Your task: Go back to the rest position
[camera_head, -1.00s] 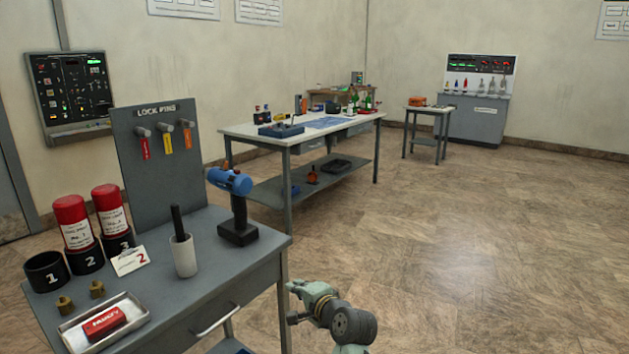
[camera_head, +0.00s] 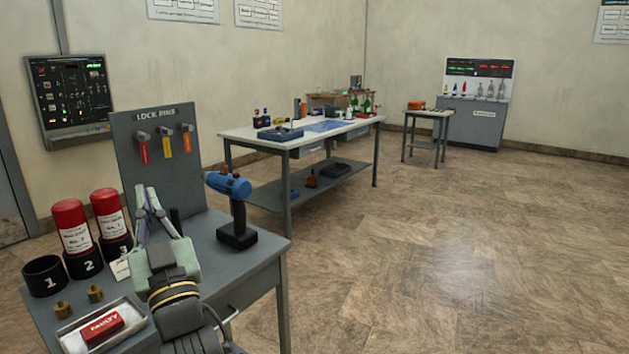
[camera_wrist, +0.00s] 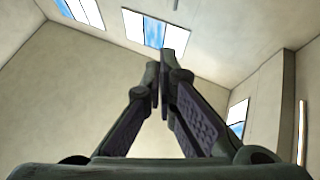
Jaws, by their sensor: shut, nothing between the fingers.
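My gripper (camera_head: 147,190) is raised over the near grey table, in front of the lock pins board, with its fingers pointing up. In the wrist view, the fingertips of my gripper (camera_wrist: 160,72) come together at the middle, with nothing held between them. My arm covers the front middle of the table and most of the dark rod and its cup.
Close around are the red canisters (camera_head: 72,226), the black cup marked 1 (camera_head: 45,277), the FAULTY tray (camera_head: 68,339), the lock pins board (camera_head: 128,150) and the blue tool (camera_head: 228,185). Floor (camera_head: 420,270) to the right is clear.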

